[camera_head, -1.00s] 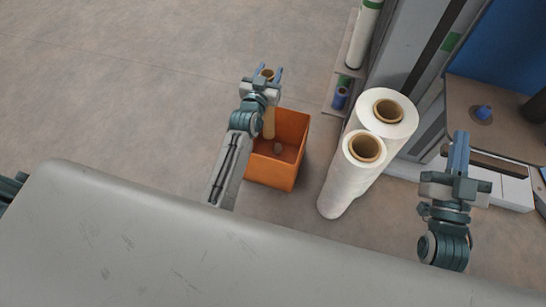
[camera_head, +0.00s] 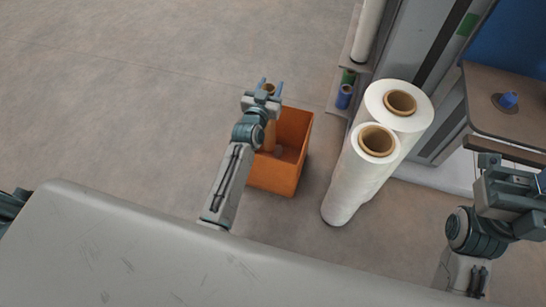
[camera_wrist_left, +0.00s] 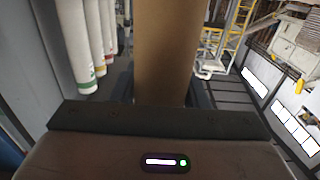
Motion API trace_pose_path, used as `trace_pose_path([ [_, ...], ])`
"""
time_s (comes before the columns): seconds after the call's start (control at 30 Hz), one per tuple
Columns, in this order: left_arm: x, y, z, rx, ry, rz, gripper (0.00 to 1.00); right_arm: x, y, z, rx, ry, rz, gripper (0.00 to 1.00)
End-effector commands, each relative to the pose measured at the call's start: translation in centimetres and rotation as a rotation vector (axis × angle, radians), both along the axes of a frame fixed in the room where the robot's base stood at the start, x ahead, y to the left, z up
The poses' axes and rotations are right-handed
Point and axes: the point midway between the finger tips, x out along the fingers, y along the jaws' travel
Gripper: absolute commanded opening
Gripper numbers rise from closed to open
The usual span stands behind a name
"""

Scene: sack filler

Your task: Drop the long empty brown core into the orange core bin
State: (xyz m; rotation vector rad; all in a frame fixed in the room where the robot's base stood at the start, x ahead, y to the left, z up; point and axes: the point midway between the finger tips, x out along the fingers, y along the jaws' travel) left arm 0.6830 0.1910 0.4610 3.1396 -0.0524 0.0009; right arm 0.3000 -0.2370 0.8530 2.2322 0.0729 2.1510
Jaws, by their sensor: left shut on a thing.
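The long brown core (camera_head: 270,135) stands roughly upright, held near its top by my left gripper (camera_head: 269,86), which is shut on it. Its lower part reaches down at the orange core bin (camera_head: 278,178); the head view suggests it is over or within the opening, but its lower end is hard to make out. In the left wrist view the core (camera_wrist_left: 175,50) fills the middle between the jaws.
Two tall white film rolls (camera_head: 376,140) with brown cores stand right of the bin. Behind them are a shelf with a blue spool (camera_head: 344,96) and the grey machine frame (camera_head: 420,50). A brown table (camera_head: 510,120) is at right. Floor left of the bin is clear.

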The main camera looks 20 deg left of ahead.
Motion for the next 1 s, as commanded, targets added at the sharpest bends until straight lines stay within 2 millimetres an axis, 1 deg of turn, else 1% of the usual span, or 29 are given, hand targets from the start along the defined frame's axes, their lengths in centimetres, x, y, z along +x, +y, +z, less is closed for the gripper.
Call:
trace_pose_path([
  [0.03,0.0,0.0,-1.1,0.000,-0.001,0.000,0.03,-0.1,0.0,-0.8,0.005,-0.010,-0.002,0.00],
  [0.2,0.0,0.0,-2.2,0.001,-0.001,0.000,0.03,0.0,0.0,-1.4,0.018,-0.017,-0.012,0.00],
  [0.57,0.0,0.0,-2.3,0.001,-0.001,0.000,0.03,0.1,0.0,-1.3,0.020,-0.016,-0.016,0.00],
  [0.6,0.0,0.0,-2.3,0.001,-0.001,0.000,0.44,0.1,0.0,-1.3,0.020,-0.016,-0.016,0.00],
  [0.67,0.0,0.0,-2.3,0.001,-0.001,0.000,0.56,0.1,0.0,-1.3,0.020,-0.016,-0.016,0.00],
  [0.7,0.0,0.0,-2.4,0.001,-0.001,0.000,0.64,0.1,0.0,-1.3,0.020,-0.016,-0.016,0.00],
  [0.73,0.0,0.0,-2.4,0.001,-0.001,0.000,0.66,0.1,0.0,-1.3,0.020,-0.016,-0.016,0.00],
  [1.0,-0.1,0.0,-2.4,0.001,0.001,0.000,0.66,0.1,0.0,-1.3,0.020,-0.017,-0.016,0.00],
])
